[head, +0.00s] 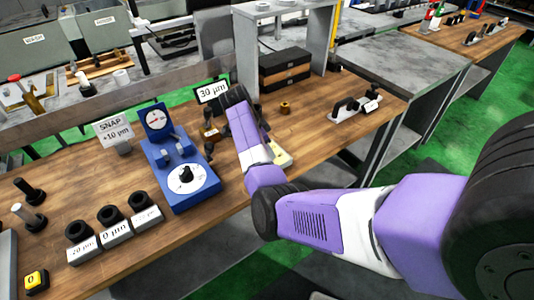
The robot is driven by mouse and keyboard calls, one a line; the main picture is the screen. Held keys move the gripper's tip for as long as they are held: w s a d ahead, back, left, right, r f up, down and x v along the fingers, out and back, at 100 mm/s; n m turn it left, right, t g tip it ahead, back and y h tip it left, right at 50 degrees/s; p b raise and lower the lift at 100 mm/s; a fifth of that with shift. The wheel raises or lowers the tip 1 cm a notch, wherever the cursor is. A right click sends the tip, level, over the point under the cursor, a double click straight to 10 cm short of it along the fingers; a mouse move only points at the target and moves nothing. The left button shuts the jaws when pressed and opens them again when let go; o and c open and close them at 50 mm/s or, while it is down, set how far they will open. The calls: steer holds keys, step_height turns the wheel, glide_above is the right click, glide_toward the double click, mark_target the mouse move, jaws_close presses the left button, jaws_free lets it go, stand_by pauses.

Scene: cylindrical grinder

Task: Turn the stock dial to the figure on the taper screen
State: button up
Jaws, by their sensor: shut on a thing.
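The screen (212,92) reading "30 µm" stands at the back of the wooden bench, just left of my arm. My arm (243,130) reaches over the bench and covers the spot in front of the screen. My gripper is hidden behind my arm's links. A cream base (283,159) shows partly at the arm's right side; what sits on it is hidden. A blue fixture (180,180) stands left of my arm, with a white round dial (187,177) bearing a black knob and an upright gauge (156,118). I cannot tell which way any hidden dial points.
A "SNAP +10 µm" sign (114,130) stands left of the blue fixture. Several black rings sit on labelled blocks (117,232) at the bench front. A yellow button box (35,280) is at lower left. Dark boxes (285,70) and a small brass piece (285,107) lie behind my arm.

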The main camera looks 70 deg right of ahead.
steer(key=m+b, duration=0.1)
steer(key=m, duration=0.1)
steer(key=m+y+b, duration=0.1)
steer(key=b, duration=0.1)
steer(key=m+g+b, duration=0.1)
steer(key=m+b, duration=0.1)
steer(key=shift+f+m+y, duration=0.25)
steer(key=shift+m+y, duration=0.05)
steer(key=shift+r+m+y+b, duration=0.15)
steer(key=shift+m+y+b, duration=0.65)
steer(key=shift+m+b, duration=1.15)
steer(key=shift+r, duration=0.1)
steer(key=o, duration=1.3)
steer(key=shift+o, duration=0.2)
steer(key=p+v, duration=0.1)
steer(key=v, duration=0.6)
steer(key=shift+w+r+p, duration=0.3)
steer(key=shift+p, duration=0.05)
